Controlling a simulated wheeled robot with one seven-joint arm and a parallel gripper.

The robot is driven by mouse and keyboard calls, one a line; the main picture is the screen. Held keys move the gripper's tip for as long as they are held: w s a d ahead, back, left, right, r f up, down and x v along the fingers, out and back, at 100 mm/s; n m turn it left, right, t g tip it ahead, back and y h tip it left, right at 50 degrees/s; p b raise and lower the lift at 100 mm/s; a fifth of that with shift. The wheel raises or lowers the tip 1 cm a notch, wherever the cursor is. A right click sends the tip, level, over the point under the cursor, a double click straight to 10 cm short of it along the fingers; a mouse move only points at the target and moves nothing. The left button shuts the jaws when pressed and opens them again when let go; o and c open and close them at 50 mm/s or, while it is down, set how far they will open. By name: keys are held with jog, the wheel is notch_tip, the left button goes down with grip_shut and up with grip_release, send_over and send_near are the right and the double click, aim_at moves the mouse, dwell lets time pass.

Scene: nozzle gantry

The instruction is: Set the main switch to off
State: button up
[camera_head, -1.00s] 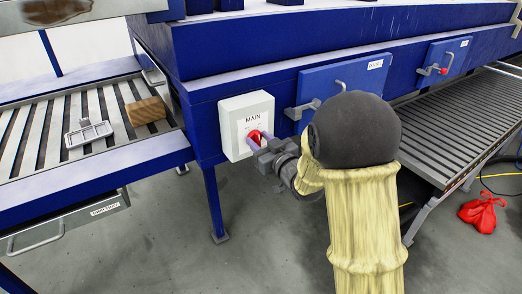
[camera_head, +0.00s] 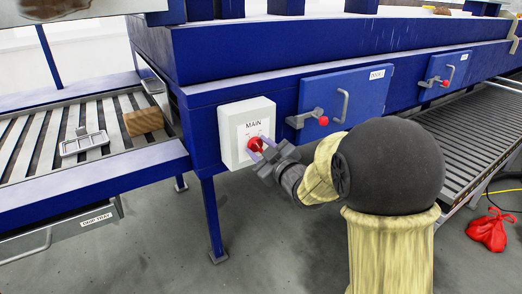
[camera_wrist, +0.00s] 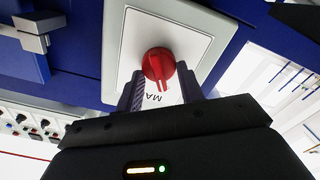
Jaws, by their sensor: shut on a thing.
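The main switch is a white box (camera_head: 233,118) labelled MAIN on the blue machine frame, with a red rotary knob (camera_head: 254,145) on its face. In the wrist view the red knob (camera_wrist: 158,64) sits on a white plate (camera_wrist: 182,37), and its raised grip is slightly tilted. My gripper (camera_head: 262,155) is at the knob, with one finger on each side. It is shut on the knob. In the wrist view the fingers of my gripper (camera_wrist: 162,90) flank the knob's lower part. The fingers and arm hide part of the label, so I cannot read the setting.
A blue door (camera_head: 352,98) with a grey handle and a red-knobbed latch is right of the switch. A second door (camera_head: 446,68) is farther right. A slatted conveyor (camera_head: 25,145) on the left carries a wooden block (camera_head: 143,121). A red bag (camera_head: 488,230) lies on the floor.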

jog(key=o, duration=1)
jog(key=b+v, duration=0.2)
jog(key=v, duration=1.5)
jog(key=shift+s+d, duration=0.2)
jog(key=shift+d, duration=0.05)
